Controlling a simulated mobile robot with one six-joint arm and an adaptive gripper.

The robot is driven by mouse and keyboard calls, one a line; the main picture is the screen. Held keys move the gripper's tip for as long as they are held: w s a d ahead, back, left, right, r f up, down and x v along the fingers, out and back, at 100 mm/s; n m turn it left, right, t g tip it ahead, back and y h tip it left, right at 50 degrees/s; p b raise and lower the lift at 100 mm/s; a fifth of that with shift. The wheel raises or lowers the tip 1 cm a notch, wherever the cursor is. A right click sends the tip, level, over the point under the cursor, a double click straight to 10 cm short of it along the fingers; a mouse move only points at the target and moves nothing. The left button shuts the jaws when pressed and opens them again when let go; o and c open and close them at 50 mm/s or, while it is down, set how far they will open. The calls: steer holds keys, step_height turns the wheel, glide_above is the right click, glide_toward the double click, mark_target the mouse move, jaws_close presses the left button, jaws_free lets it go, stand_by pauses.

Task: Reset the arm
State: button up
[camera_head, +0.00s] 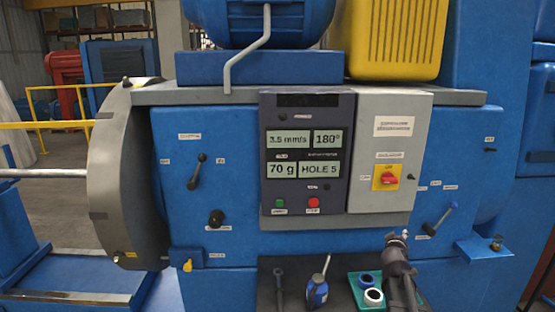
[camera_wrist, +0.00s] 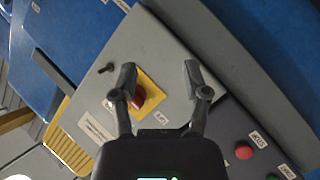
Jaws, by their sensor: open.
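My gripper (camera_wrist: 160,76) is open in the wrist view, with nothing between its two fingers. It faces the grey switch box, and the red knob (camera_wrist: 139,98) on its yellow plate shows by the left finger. I cannot tell a gap from contact there. In the head view my dark arm end (camera_head: 398,262) rises at the bottom right, below the grey switch box (camera_head: 383,215); its fingers are too small to read. The red knob (camera_head: 389,179) on the yellow plate also shows there, clear of the arm.
The dark display panel (camera_head: 306,102) reads 3.5 mm/s, 180°, 70 g and HOLE 5, above a green button (camera_head: 280,203) and red button (camera_head: 313,203). Levers stick out from the blue machine (camera_head: 240,150). A blue bottle (camera_head: 317,291) and green tray (camera_head: 358,280) stand low in front.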

steer(key=s+a+f+m+g+y+b, duration=0.3)
steer(key=s+a+f+g+y+b, duration=0.4)
steer(key=s+a+f+g, duration=0.6)
steer(key=s+a+f+b, duration=0.1)
steer(key=s+a+f, duration=0.9)
steer(key=s, duration=0.2)
steer(key=shift+s+a+m+g, duration=0.25)
steer(key=shift+a+m+g, duration=0.05)
steer(key=shift+a, duration=0.1)
